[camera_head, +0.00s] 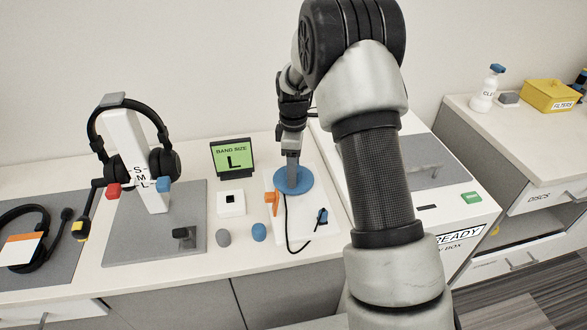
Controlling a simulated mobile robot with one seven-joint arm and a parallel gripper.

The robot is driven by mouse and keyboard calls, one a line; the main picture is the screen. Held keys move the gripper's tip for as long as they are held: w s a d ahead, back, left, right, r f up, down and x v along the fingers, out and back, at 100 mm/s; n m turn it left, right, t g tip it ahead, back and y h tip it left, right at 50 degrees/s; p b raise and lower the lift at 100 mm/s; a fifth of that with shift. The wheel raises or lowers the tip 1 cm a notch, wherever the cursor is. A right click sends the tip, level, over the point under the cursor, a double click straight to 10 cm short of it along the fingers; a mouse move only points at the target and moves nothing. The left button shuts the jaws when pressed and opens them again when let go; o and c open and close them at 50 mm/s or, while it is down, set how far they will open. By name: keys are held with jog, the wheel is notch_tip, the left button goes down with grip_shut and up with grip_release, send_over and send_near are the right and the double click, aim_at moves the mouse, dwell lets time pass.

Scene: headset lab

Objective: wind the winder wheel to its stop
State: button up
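The winder wheel (304,182) is a blue disc on a white board (318,232), in the middle of the head view. My gripper (292,170) points down at the wheel from above, its fingertips at or just over the disc. The fingers look close together, but they are small and seen edge-on. I cannot tell whether they hold a knob or crank. A black cable (287,225) runs from near the wheel across the board to a dark plug with a blue part (322,215). An orange piece (272,200) stands at the wheel's left. No stop mark can be made out.
A headset (165,163) hangs on a white stand at left. A green "BAND SIZE L" sign (233,157) stands behind a white block (231,203). Grey (223,238) and blue (259,232) pieces lie in front. A "READY" box (470,225) is at right, partly behind my arm.

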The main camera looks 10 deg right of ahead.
jog(key=c, duration=1)
jog(key=shift+c, duration=0.2)
